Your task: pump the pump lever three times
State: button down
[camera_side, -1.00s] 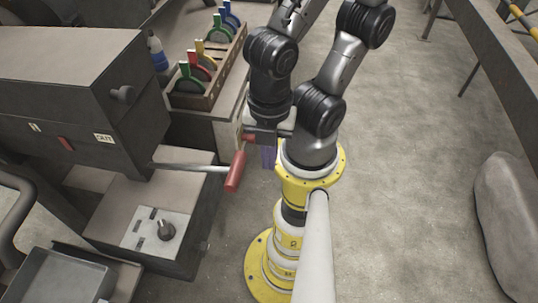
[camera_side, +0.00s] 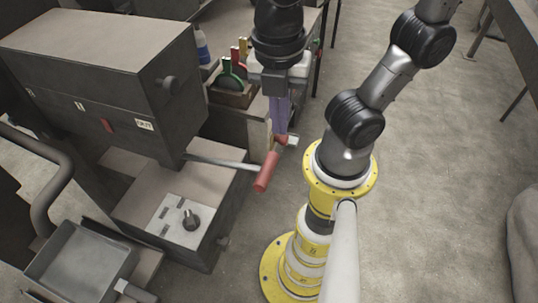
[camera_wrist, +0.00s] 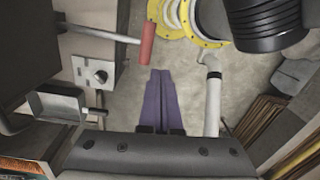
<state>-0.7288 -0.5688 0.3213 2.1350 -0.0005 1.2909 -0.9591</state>
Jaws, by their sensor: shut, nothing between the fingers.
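The pump lever is a metal rod with a red handle (camera_side: 267,171) sticking out to the right from the dark grey machine (camera_side: 165,75). It also shows in the wrist view (camera_wrist: 147,45), just above and left of my fingertips in the picture. My gripper (camera_side: 281,131) has purple fingers pointing down, shut and empty. It is above and slightly right of the handle in the side view, apart from it. In the wrist view my fingers (camera_wrist: 162,72) lie together, tips towards the handle. The exact height gap cannot be told.
A small red and white part (camera_side: 283,140) shows by my fingertips. A wooden rack (camera_side: 231,94) with coloured-handled tools stands on the bench behind. A knob panel (camera_side: 180,220) and a metal tray (camera_side: 75,262) are at lower left. A yellow-and-white post (camera_side: 300,250) stands right of the lever.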

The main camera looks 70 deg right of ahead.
aim_at(267, 167)
jog(key=w+r, duration=0.1)
jog(key=w+r+m, duration=0.1)
jog(key=shift+w+d+r, duration=0.1)
jog(key=shift+w+d, duration=0.25)
notch_tip(267, 167, down, 14)
dwell(0.7)
